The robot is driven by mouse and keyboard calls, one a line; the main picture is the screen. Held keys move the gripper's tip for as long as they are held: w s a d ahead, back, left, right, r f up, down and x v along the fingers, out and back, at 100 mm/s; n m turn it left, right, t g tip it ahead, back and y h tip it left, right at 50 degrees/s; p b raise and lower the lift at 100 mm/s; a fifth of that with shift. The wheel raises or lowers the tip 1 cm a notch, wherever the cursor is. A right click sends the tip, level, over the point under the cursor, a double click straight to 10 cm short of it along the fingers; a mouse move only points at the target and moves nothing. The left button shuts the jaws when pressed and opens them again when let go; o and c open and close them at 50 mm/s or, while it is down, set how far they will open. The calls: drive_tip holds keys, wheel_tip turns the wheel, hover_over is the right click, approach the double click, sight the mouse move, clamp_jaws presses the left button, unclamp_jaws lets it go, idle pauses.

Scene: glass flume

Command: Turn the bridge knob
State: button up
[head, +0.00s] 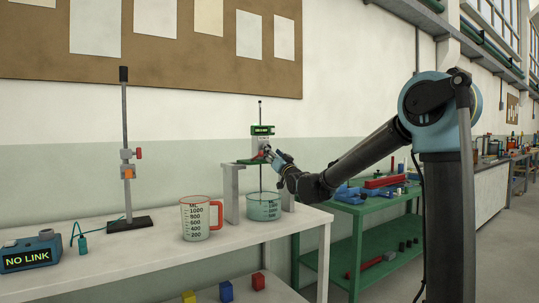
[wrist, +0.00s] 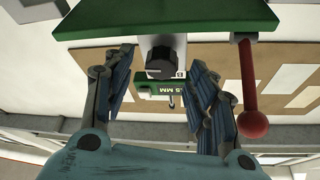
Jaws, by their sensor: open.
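The bridge (head: 229,192) has grey posts and a green top, standing over a glass beaker (head: 264,208) on the white bench. In the wrist view the bridge knob (wrist: 165,60) is a dark ribbed cylinder on a light mount, below the bridge's green plate (wrist: 170,18). My gripper (wrist: 160,68) is open, with one blue-padded finger to the left of the knob and one to the right; gaps show on both sides. In the head view my gripper (head: 270,154) is at the bridge's upper front and hides the knob.
A red ball-ended lever (wrist: 252,122) hangs close to the right finger. A green display (wrist: 165,89) reading "5 MM" is behind the knob. A measuring jug (head: 197,218), a clamp stand (head: 126,160) and a "NO LINK" box (head: 30,252) stand to the left. A green cart (head: 345,238) is at right.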

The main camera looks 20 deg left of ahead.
sight(262, 144)
drive_tip(key=shift+x, duration=1.55)
drive_tip(key=c, duration=1)
